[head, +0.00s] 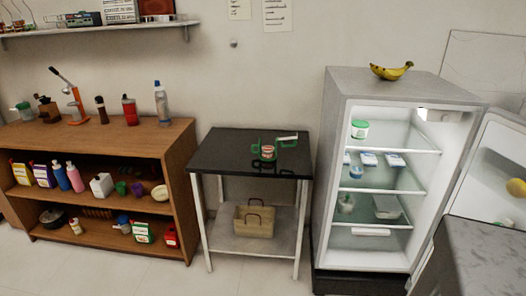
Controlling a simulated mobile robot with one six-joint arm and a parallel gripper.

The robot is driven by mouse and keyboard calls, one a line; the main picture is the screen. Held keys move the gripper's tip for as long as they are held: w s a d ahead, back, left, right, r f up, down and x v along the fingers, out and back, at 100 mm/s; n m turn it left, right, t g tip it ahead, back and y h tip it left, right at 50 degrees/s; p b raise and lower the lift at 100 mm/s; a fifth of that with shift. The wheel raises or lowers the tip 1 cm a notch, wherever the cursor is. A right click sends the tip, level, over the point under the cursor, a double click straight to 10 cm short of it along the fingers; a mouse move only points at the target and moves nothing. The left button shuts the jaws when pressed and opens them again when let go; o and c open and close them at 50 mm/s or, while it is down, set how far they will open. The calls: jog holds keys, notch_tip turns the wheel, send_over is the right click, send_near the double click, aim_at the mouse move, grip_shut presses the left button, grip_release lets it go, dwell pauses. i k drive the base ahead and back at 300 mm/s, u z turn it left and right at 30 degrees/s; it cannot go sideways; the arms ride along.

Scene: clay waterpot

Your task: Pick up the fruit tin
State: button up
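A small tin (267,153) with a red and white label, which looks like the fruit tin, stands upright on the black top of a small side table (225,155). My gripper is not in view.
A wooden shelf unit (165,135) with bottles and jars stands left of the table. An open fridge (335,150) with bananas (391,71) on top stands right. A basket (254,221) sits on the table's lower shelf. A grey counter (480,255) fills the lower right corner. Floor at front left is clear.

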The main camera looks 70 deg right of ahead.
aim_at(267, 152)
jog(key=z, duration=0.4)
jog(key=i, duration=0.85)
jog(key=z, duration=0.45)
